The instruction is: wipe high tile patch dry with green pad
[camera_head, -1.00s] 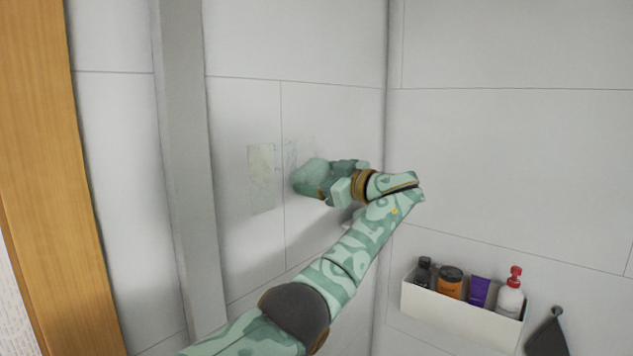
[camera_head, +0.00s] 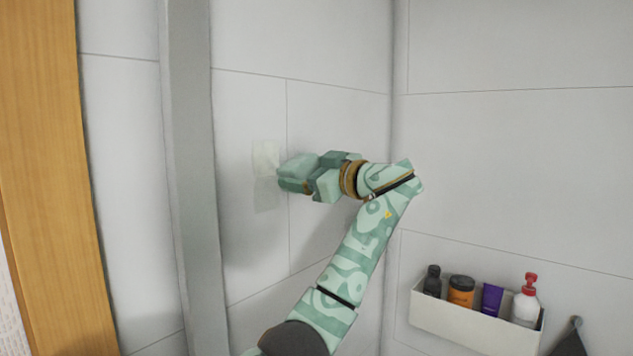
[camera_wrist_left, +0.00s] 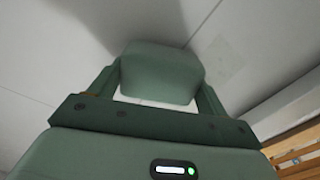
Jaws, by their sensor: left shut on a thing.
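My left gripper (camera_head: 312,178) is shut on the green pad (camera_head: 292,171) and holds it at the left tile wall. In the left wrist view the pad (camera_wrist_left: 162,72) sits between the two fingers, its face turned to the tiles. A pale, faint patch (camera_head: 265,158) shows on the tile just left of the pad. Faint speckles (camera_wrist_left: 215,55) show on the wall beside the pad in the left wrist view. Whether the pad touches the wall is hard to tell. My right gripper is not in view.
A grey vertical post (camera_head: 190,170) stands left of the patch, with a wooden panel (camera_head: 45,180) beyond it. The upper walls are bare.

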